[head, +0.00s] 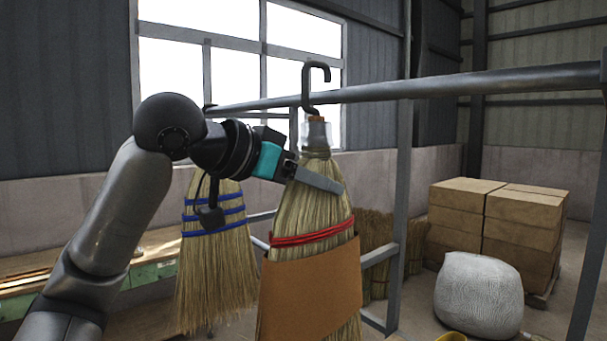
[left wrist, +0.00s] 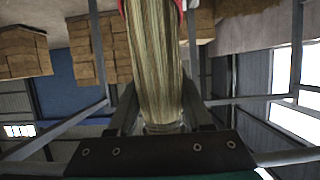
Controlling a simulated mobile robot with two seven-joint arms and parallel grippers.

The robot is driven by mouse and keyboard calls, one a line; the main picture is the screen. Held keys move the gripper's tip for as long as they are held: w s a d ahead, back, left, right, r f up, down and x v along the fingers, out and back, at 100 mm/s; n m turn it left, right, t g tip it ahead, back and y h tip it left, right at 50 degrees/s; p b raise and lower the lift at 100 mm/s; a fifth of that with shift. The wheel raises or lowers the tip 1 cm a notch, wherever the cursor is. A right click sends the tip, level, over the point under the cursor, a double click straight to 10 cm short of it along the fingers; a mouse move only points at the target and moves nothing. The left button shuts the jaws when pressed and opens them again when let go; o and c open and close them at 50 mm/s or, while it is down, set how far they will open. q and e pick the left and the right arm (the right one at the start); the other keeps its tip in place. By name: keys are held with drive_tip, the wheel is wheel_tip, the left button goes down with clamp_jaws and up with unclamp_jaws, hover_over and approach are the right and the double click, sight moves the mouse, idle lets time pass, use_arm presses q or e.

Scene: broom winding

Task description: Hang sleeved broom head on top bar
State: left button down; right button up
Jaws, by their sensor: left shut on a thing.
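The sleeved broom head (head: 312,285) hangs bristles down in the middle of the head view. It has straw bristles, a red binding, a brown sleeve and a dark hook (head: 315,85) on top. The hook stands at the top bar (head: 440,88), its curl above the bar; I cannot tell whether it rests on it. My left gripper (head: 318,178) is shut on the broom just below its neck. In the left wrist view the straw (left wrist: 152,60) runs between the fingers. My right gripper is not in view.
A blue-bound broom head (head: 215,250) hangs left of the sleeved one. The rack's upright post (head: 402,200) stands close on the right. Stacked cardboard boxes (head: 495,225) and a white sack (head: 478,297) are at right. A bench (head: 150,268) stands at left.

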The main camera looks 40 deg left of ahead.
use_arm(q)
drive_tip(key=shift+w+f+b, duration=0.3)
drive_tip(key=shift+f+b, duration=0.15)
drive_tip(key=shift+f, duration=0.15)
drive_tip(key=shift+w+f+b, duration=0.3)
drive_tip(key=shift+f+b, duration=0.15)
drive_tip(key=shift+f, duration=0.15)
drive_tip(key=c, duration=0.6)
unclamp_jaws()
drive_tip(key=o, duration=0.4)
drive_tip(key=shift+c, duration=0.2)
drive_tip(key=shift+f, duration=0.1)
drive_tip(key=shift+s+r, duration=0.25)
drive_tip(key=shift+s, duration=0.2)
drive_tip(key=b+v, duration=0.4)
drive_tip(key=v, duration=1)
drive_tip(key=shift+s, duration=0.15)
